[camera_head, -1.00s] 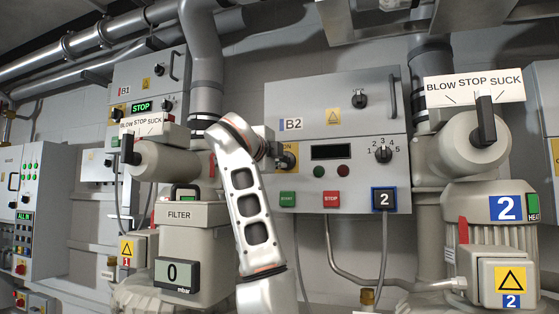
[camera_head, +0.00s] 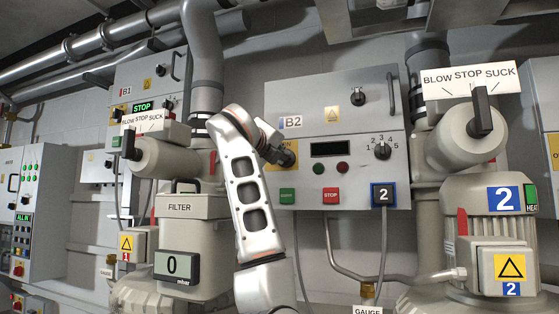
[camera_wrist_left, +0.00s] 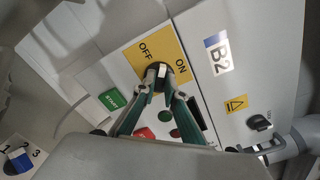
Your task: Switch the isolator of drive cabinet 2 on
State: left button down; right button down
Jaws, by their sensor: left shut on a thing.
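Drive cabinet B2 (camera_head: 352,105) is a grey wall box in the middle of the head view. Its isolator has a yellow plate with OFF and ON, seen close up in the left wrist view (camera_wrist_left: 170,48). The small isolator handle (camera_wrist_left: 161,69) sits on a dark round base on this plate. My left gripper (camera_wrist_left: 160,82) is shut on the handle, with its green-sided fingers on either side. In the head view my left arm (camera_head: 248,190) hides much of the plate. I cannot tell for sure which word the handle points to. My right gripper is out of view.
Below the plate are a green START button (camera_wrist_left: 112,100) and a red STOP button (camera_head: 331,196). A numbered selector knob (camera_head: 382,151) is to the right. The filter housing (camera_head: 180,225) stands left of my arm, and blower 2 (camera_head: 495,230) stands right.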

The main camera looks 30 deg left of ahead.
pick_arm(q)
jog(key=m+b, duration=0.1)
jog(key=m, duration=0.7)
jog(key=shift+w+d+b, duration=0.1)
jog(key=shift+d+b, duration=0.05)
jog(key=shift+b, duration=0.2)
jog(key=shift+m, duration=1)
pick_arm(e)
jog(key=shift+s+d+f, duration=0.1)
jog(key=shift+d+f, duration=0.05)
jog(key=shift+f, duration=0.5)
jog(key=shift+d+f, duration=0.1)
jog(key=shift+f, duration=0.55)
pick_arm(q)
jog(key=c, duration=2.1)
grip_release()
jog(key=shift+r, duration=0.1)
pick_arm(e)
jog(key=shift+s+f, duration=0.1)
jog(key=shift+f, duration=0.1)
pick_arm(q)
jog(key=shift+d, duration=0.1)
